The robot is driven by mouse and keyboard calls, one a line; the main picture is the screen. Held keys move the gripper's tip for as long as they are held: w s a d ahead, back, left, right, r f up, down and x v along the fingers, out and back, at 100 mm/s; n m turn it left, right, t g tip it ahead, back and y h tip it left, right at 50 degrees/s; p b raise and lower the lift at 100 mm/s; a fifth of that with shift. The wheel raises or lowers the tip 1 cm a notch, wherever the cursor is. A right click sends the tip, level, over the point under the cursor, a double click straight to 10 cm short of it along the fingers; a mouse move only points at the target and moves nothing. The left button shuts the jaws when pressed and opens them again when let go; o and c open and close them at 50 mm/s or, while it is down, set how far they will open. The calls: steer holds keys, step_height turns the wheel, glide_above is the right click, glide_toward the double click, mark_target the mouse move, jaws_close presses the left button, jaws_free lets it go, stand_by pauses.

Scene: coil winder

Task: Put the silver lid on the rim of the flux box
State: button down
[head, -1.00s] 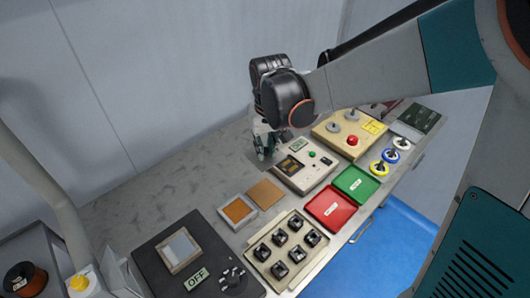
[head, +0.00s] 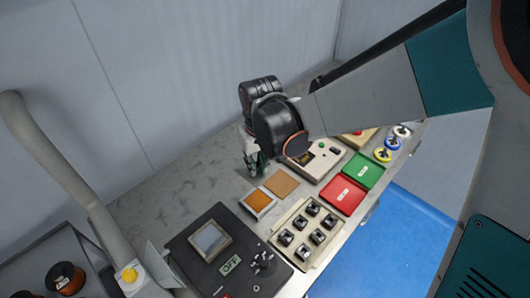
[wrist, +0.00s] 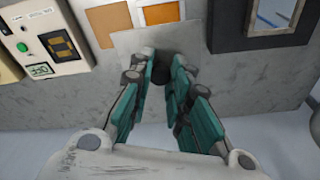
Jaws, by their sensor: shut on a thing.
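The flux box (head: 258,202) is a small square box with a pale rim and orange contents, open on top, on the bench. It also shows at the top of the wrist view (wrist: 158,13). The silver lid (wrist: 135,45) is a thin grey plate with a dark knob (wrist: 161,72). My gripper (wrist: 160,68) is shut on this knob, and the plate hangs below the fingertips. In the wrist view the plate overlaps the near edge of the box. In the head view my gripper (head: 254,164) is behind the box, and the lid is hard to make out.
A tan square pad (head: 281,183) lies beside the box. A tray with several black parts (head: 278,254), a red box (head: 342,194), a green box (head: 363,169) and a dark heater panel (head: 190,257) are close by. Bare bench (head: 185,195) lies left of my gripper.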

mark_target(260, 174)
step_height(260, 174, down, 16)
steer(key=b, duration=1)
steer(key=shift+f, duration=0.15)
steer(key=shift+f, duration=0.15)
steer(key=c, duration=1.5)
jaws_free()
steer(key=r+p, duration=0.2)
steer(key=r, duration=0.2)
steer(key=s+r+p, duration=0.1)
steer(key=r+p, duration=0.2)
steer(key=r, duration=0.1)
steer(key=r+p, duration=0.3)
steer(key=r, duration=0.1)
steer(key=shift+s+d+r, duration=0.15)
steer(key=shift+s+d, duration=0.1)
steer(key=shift+d, duration=0.15)
